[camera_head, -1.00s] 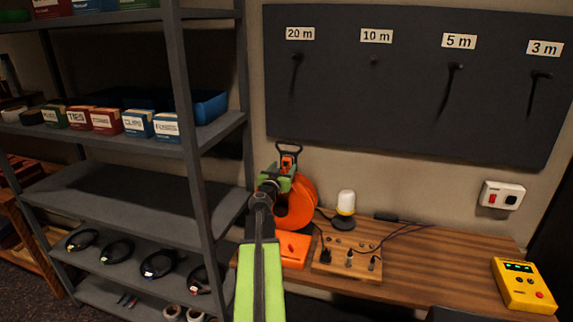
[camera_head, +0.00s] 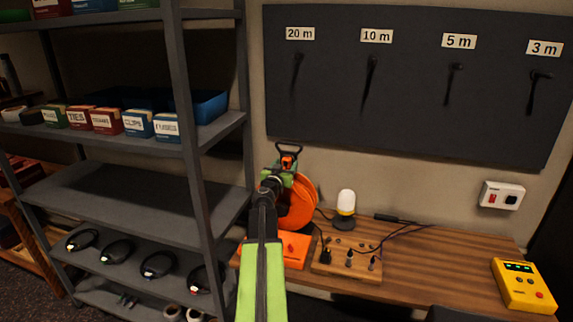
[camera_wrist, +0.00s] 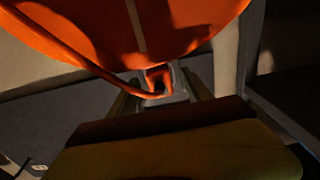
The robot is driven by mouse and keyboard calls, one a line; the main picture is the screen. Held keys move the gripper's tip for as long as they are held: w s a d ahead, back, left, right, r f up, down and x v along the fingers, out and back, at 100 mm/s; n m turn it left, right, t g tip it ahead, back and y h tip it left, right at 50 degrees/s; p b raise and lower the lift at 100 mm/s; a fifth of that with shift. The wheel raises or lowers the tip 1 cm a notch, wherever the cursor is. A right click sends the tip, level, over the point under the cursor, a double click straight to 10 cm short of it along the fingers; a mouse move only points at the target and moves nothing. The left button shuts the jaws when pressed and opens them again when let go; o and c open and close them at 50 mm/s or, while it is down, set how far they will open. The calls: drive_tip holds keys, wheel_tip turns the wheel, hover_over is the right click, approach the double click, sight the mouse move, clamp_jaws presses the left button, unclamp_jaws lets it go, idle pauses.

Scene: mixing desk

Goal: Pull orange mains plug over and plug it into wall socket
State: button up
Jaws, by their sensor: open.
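The orange cable reel (camera_head: 304,205) stands on the desk beside the shelf, with a black handle on top. A small orange piece, apparently the mains plug (camera_head: 288,161), shows near the reel's top. In the wrist view it (camera_wrist: 158,80) lies beyond and between my fingers, with an orange cable curving from the left. My gripper (camera_head: 284,172) is open close in front of the reel, partly hidden by my arm. Whether its fingers touch the plug I cannot tell. The wall socket (camera_head: 502,195) is a white plate with a red switch, on the wall at right.
A wooden block with knobs and leads (camera_head: 345,260), a white-and-yellow lamp (camera_head: 346,203) and an orange box (camera_head: 295,249) stand near the reel. A yellow tester (camera_head: 524,286) is at right. A metal shelf (camera_head: 195,150) rises close on the left. Desk under the socket looks clear.

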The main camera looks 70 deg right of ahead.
idle(0.3)
clamp_jaws()
idle(0.3)
drive_tip(key=shift+a, duration=0.1)
drive_tip(key=shift+s+a, duration=0.15)
drive_tip(key=shift+a, duration=2.75)
